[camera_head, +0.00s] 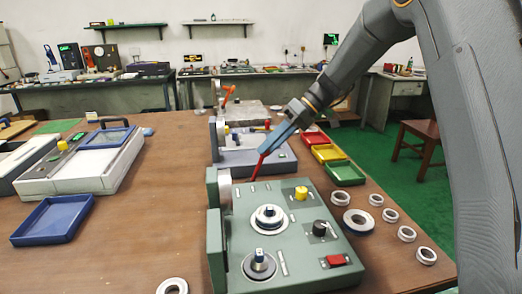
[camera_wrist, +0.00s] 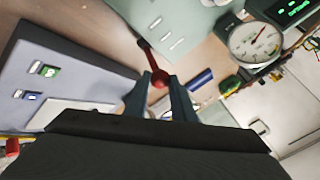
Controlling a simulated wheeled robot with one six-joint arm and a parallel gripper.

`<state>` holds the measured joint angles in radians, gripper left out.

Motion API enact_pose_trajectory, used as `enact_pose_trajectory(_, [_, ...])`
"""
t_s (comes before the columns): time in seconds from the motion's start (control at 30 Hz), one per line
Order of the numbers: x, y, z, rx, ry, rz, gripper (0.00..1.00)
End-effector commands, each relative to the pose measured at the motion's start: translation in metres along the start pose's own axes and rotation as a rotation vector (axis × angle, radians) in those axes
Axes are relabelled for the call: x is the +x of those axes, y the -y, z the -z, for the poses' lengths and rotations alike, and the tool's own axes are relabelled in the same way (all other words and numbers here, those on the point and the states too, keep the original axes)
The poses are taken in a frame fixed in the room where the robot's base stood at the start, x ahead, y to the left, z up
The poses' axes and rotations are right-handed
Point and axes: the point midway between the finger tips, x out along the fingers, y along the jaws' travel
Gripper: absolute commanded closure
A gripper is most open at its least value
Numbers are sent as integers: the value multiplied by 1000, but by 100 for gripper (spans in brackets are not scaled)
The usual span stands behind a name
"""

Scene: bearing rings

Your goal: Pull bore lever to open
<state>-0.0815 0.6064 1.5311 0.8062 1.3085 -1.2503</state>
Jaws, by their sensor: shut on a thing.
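The red bore lever (camera_head: 258,169) stands at the back edge of the green machine (camera_head: 310,240) in the head view, tilted up towards my gripper (camera_head: 277,143). In the wrist view, the lever (camera_wrist: 152,57) runs from the edge of the pale green machine (camera_wrist: 192,22) down to a round red knob (camera_wrist: 160,78). My gripper (camera_wrist: 162,88) is shut on the lever at this knob, one finger on each side. The fingers hide part of the knob.
A grey machine (camera_head: 237,157) stands just behind the lever. Red, yellow and green trays (camera_head: 345,173) lie to the right, with several metal rings (camera_head: 359,221) in front of them. A blue tray (camera_head: 52,219) lies at left.

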Motion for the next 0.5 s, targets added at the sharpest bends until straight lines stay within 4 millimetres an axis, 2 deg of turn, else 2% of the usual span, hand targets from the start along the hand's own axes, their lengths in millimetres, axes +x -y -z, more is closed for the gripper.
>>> enact_pose_trajectory(0.1, [-2, -7, -5, -1, 3, -7, 100])
enact_pose_trajectory(0.5, [-5, -13, -12, 2, 8, -10, 100])
